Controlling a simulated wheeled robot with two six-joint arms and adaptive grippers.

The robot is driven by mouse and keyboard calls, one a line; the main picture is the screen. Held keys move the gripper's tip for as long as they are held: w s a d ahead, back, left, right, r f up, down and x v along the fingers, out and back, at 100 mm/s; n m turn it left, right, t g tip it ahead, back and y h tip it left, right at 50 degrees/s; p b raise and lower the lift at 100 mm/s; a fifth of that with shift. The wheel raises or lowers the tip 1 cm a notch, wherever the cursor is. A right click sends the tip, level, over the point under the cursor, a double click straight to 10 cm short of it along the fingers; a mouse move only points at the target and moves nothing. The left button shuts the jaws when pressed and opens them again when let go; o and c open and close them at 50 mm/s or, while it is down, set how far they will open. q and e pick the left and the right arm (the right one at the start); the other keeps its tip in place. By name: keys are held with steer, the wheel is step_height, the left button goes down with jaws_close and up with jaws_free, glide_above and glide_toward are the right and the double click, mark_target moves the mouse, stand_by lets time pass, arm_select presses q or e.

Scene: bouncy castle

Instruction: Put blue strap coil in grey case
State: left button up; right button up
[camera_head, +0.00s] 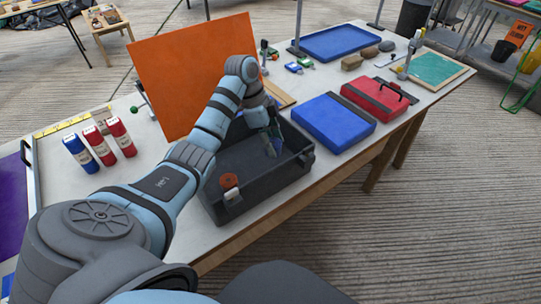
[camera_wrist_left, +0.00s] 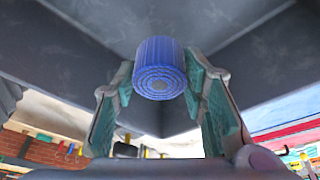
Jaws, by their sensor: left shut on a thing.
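The grey case (camera_head: 263,192) stands open on the table, its dark inside facing up. My left gripper (camera_head: 272,146) reaches down into the right part of the case. In the left wrist view the blue strap coil (camera_wrist_left: 158,70) sits between the teal-padded fingertips of my left gripper (camera_wrist_left: 161,85), which is shut on it. Grey case walls surround the coil there; I cannot tell whether it touches the floor. In the head view the coil is mostly hidden by the gripper. My right gripper is not in view.
An orange panel (camera_head: 175,75) stands behind the case. A blue case (camera_head: 334,122) and red case (camera_head: 378,98) lie to the right. Table is clear between bottles and case.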

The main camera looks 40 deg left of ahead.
arm_select(q)
step_height(320, 180, down, 6)
steer(key=shift+r+b, duration=0.25)
steer(key=shift+b, duration=0.3)
steer(key=o, duration=1.3)
steer(key=p+v, duration=0.4)
steer(key=v, duration=0.8)
steer(key=shift+d, duration=0.1)
